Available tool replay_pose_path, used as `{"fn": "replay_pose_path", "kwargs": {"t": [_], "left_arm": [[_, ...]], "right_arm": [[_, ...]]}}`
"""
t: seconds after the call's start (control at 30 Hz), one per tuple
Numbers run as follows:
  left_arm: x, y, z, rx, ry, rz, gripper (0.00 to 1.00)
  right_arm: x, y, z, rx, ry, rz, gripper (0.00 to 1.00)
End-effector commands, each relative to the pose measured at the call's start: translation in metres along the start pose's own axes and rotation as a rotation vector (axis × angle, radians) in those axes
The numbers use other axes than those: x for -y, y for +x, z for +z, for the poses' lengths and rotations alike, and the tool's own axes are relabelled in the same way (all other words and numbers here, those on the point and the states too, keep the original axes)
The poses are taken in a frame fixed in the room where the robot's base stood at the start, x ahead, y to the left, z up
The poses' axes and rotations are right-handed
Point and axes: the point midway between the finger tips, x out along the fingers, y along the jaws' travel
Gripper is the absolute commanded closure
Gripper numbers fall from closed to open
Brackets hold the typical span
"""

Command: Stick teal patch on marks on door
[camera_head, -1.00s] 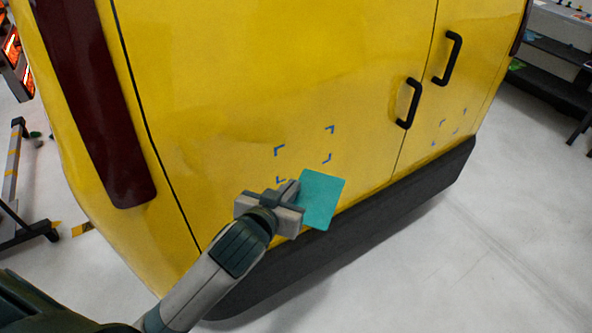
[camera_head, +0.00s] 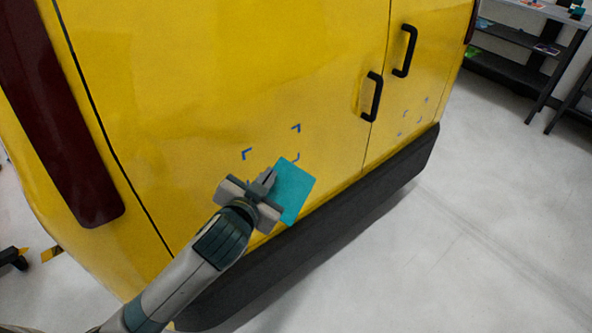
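The teal patch (camera_head: 292,190) is a flat square held at its left edge by my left gripper (camera_head: 268,185), which is shut on it. It is in front of the yellow door (camera_head: 230,90), low down, tilted in the picture. The blue corner marks (camera_head: 296,128) are on the left door panel. I cannot tell whether the patch touches the door. My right gripper is not in view.
A second set of small marks (camera_head: 414,117) is on the right door. Two black handles (camera_head: 373,97) stick out near the door seam. A dark bumper (camera_head: 330,235) runs below the doors. A shelf unit (camera_head: 525,60) stands at the upper right; the floor at right is clear.

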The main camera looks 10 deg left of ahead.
Motion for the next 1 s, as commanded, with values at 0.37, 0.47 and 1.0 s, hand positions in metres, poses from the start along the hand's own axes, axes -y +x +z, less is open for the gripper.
{"fn": "replay_pose_path", "kwargs": {"t": [0.37,0.47,1.0], "left_arm": [[-0.031,0.036,-0.029,-0.314,0.941,-0.124,1.0],[-0.04,0.04,-0.029,-0.377,1.045,-0.148,1.0],[-0.048,0.042,-0.03,-0.435,1.122,-0.17,1.0]], "right_arm": [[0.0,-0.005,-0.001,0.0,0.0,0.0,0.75],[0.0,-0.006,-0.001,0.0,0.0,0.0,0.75],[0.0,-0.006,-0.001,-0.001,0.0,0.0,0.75]]}}
